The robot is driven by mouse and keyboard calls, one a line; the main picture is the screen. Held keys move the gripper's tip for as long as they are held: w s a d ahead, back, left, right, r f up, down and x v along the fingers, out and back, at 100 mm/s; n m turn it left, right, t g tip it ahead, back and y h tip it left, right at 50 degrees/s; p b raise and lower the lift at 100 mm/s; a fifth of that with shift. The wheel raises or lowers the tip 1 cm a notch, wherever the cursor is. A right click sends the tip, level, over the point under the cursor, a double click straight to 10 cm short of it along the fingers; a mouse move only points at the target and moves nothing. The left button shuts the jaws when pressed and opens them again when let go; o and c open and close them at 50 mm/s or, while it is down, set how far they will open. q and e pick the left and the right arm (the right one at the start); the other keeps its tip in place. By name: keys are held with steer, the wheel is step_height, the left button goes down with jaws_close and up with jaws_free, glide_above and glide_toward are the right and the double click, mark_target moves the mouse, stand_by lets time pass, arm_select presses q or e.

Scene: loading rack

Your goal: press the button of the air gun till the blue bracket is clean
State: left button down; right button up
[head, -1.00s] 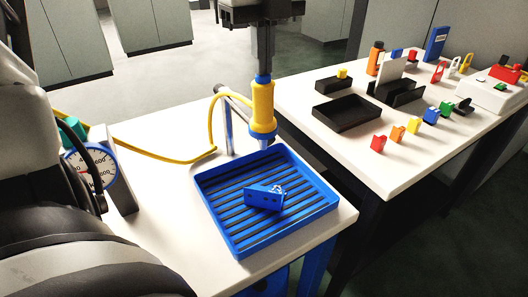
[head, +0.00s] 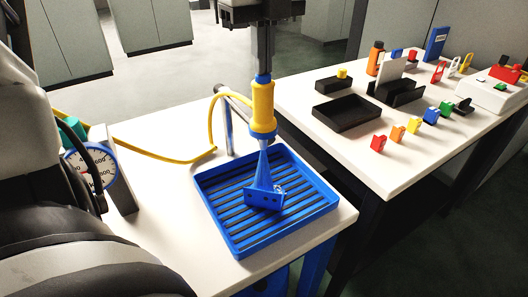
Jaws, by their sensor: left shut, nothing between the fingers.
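The air gun (head: 262,108) is a yellow upright body with a blue collar and nozzle, held over the tray on a metal stand. My left gripper (head: 264,68) is shut and empty, pointing straight down with its fingertips at the blue button (head: 263,78) on top of the gun. A pale blue cone of air (head: 263,168) comes from the nozzle down to the blue bracket (head: 262,200). The bracket lies in the blue slatted tray (head: 213,222). Small light marks show at the bracket's right rear; I cannot tell if they are dirt. My right gripper is out of view.
A yellow hose (head: 165,157) runs from the gun to a pressure gauge (head: 92,168) at the left. The second table (head: 375,176) holds a black bin (head: 347,112), several small coloured parts and a white box (head: 490,92).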

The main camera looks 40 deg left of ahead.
arm_select(q)
step_height(320, 180, up, 4)
steer(key=p, duration=0.3)
steer(key=shift+r+p, duration=0.4)
steer(key=shift+r, duration=0.6)
